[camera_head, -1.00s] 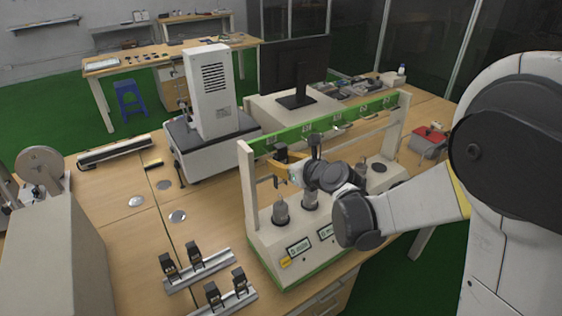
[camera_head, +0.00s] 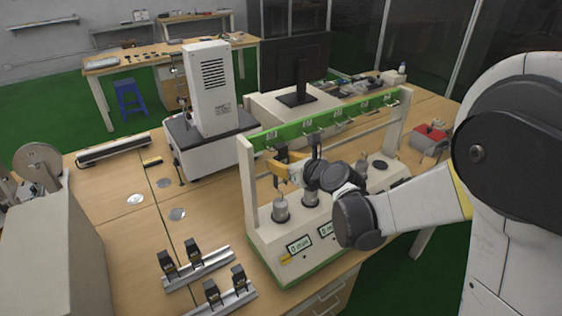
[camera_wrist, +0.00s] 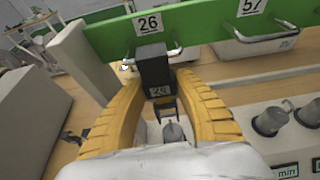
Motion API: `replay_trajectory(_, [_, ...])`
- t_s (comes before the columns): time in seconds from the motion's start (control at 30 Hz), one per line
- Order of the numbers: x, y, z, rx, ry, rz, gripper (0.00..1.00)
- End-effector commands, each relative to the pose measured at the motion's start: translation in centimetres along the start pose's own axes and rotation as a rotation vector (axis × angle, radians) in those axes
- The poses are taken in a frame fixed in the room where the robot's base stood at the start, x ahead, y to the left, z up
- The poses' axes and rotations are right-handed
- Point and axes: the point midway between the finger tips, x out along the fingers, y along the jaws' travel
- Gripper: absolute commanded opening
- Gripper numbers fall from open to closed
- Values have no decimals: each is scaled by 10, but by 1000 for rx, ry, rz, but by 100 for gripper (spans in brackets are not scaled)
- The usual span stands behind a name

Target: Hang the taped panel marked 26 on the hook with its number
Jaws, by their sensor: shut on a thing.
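My gripper (camera_wrist: 157,82) has curved yellow fingers closed on the black taped panel marked 26 (camera_wrist: 154,64). The panel is upright, with its white 26 label facing the wrist camera. In the wrist view it stands just in front of the green rail (camera_wrist: 210,24), below the rail's 26 label (camera_wrist: 149,24). A metal hook (camera_wrist: 177,50) shows beside the panel's upper right edge; the panel hides part of it, and I cannot tell whether they touch. In the head view, the gripper (camera_head: 281,169) and dark panel (camera_head: 281,154) are near the rail's left end.
The white tester (camera_head: 308,262) with several cups stands below the rail. Its left post (camera_head: 248,185) is close to my gripper. A hook position marked 57 (camera_wrist: 251,8) is to the right. Black clamps on rails (camera_head: 195,255) stand on the table in front.

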Motion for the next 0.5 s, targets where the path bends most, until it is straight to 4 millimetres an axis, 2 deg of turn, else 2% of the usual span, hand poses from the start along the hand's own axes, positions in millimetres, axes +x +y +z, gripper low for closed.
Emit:
replay_trajectory(0.23, [0, 0, 0, 0, 0, 0, 2])
replay_trajectory(0.27, [0, 0, 0, 0, 0, 0, 46])
replay_trajectory(0.3, [0, 0, 0, 0, 0, 0, 58])
replay_trajectory(0.5, [0, 0, -1, 0, 0, 0, 59])
